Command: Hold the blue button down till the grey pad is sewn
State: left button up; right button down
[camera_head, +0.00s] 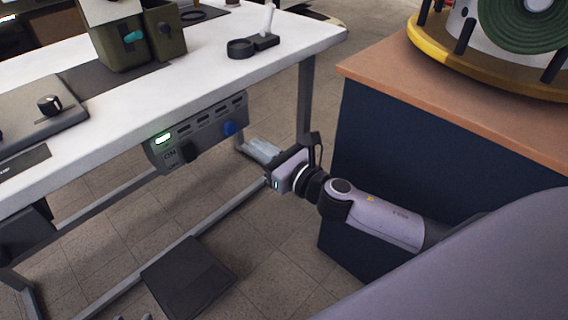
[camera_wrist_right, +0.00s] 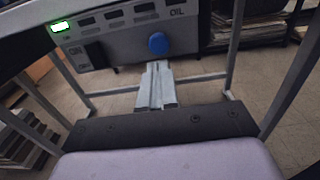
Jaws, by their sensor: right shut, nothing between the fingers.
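The blue button (camera_head: 230,128) is a round knob at the right end of the grey control panel (camera_head: 200,128) under the white table's front edge. It also shows in the right wrist view (camera_wrist_right: 158,43). My right gripper (camera_head: 250,146) is shut and empty, its fingers pointing at the panel just below and right of the button. In the right wrist view its fingertips (camera_wrist_right: 158,66) end just below the button, apparently apart from it. A flat grey slab (camera_head: 25,122) with a black knob lies on the table; I cannot tell if it is the grey pad.
An olive machine (camera_head: 120,45) stands on the white table (camera_head: 215,60). A table leg (camera_head: 304,100) and a dark blue cabinet (camera_head: 400,150) flank my right arm. A black plate (camera_head: 188,278) lies on the floor.

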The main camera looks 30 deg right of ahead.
pick_arm(q)
jog(key=shift+a+f, duration=0.1)
jog(key=shift+f, duration=0.1)
pick_arm(e)
jog(key=v, duration=0.6)
pick_arm(q)
jog(key=shift+s, duration=0.1)
pick_arm(e)
jog(key=shift+s, duration=0.1)
